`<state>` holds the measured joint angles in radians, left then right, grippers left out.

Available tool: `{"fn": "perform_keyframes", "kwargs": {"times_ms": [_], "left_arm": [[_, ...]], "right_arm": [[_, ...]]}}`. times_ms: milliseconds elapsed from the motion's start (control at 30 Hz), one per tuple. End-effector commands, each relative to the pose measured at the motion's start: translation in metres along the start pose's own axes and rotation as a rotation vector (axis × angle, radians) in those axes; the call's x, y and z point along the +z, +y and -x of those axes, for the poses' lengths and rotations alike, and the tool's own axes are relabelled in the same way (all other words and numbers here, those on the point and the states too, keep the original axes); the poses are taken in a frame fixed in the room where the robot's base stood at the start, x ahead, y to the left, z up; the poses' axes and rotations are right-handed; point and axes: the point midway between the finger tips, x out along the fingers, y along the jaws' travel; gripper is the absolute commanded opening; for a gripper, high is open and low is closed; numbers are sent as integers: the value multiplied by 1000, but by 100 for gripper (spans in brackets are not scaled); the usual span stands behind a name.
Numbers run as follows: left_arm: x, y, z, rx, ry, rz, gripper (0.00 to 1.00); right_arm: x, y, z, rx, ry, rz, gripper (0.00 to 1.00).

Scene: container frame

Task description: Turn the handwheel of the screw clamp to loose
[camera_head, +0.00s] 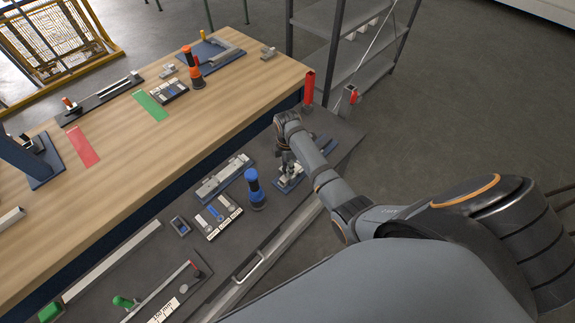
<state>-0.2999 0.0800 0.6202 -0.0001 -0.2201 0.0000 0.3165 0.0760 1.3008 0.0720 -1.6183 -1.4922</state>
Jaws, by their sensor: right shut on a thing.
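My right arm reaches in from the right to the grey lower bench. Its gripper (288,163) points down over a small metal fixture on a blue base plate (319,149) at the bench's right end. I take this fixture to be the screw clamp. The gripper is shut on a part of it, apparently the handwheel. The wheel itself is hidden behind the gripper and too small to make out. My left gripper is not in view.
A blue-topped post (255,190) stands left of the fixture, beside a panel (218,215) and a grey rail fixture (223,177). A red post (309,88) stands behind. The wooden table (120,200) rises at the left. Open floor (460,90) lies to the right.

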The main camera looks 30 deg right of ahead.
Motion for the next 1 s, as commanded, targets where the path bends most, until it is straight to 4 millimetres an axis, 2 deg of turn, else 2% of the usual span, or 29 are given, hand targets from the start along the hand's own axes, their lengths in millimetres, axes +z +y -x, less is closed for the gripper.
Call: {"fn": "perform_keyframes", "kwargs": {"times_ms": [600, 1000], "left_arm": [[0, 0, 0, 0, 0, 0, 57], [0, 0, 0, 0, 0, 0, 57]], "right_arm": [[-1, 2, 2, 5, 0, 536, 2], [-1, 2, 2, 5, 0, 704, 2]]}}
